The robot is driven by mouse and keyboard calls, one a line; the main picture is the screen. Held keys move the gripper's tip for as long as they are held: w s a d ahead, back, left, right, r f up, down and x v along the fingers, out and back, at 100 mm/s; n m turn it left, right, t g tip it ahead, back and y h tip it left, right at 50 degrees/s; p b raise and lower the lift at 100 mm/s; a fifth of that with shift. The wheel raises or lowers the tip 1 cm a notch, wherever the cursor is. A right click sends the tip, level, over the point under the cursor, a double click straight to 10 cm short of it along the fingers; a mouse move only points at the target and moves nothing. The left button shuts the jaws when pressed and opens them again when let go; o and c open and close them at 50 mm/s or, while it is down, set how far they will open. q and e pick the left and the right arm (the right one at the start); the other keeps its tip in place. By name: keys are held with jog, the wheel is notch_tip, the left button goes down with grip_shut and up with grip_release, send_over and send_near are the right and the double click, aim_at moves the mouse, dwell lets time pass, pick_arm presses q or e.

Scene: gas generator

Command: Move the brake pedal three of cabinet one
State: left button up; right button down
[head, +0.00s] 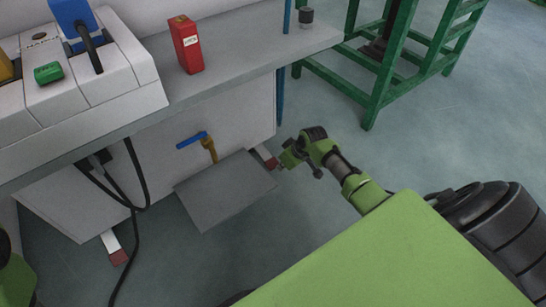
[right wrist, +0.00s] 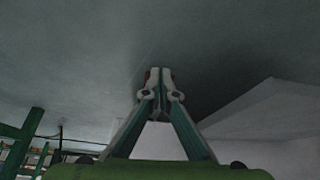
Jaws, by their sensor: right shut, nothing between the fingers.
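A white bar with a red end (head: 266,157) sticks out low at the right end of the white cabinet (head: 245,125). A similar red-ended bar (head: 115,248) sits at the cabinet's lower left. These look like brake pedals; I cannot tell their numbers. My right gripper (head: 287,159) is just right of the right-hand bar, low near the floor. Whether it touches the bar is unclear. In the right wrist view its fingers (right wrist: 158,82) are shut together and empty, with a little red at the tips. My left gripper is not in view.
A grey plate (head: 225,190) juts out beside the cabinet, below a blue-handled valve (head: 194,140). Black cables (head: 135,175) hang at left. A red box (head: 186,45) stands on the worktop. A green frame (head: 372,95) stands behind right. The floor between is clear.

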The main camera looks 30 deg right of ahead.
jog(key=shift+r, duration=0.1)
jog(key=v, duration=1.1)
jog(key=shift+s+r, duration=0.2)
jog(key=shift+r, duration=0.2)
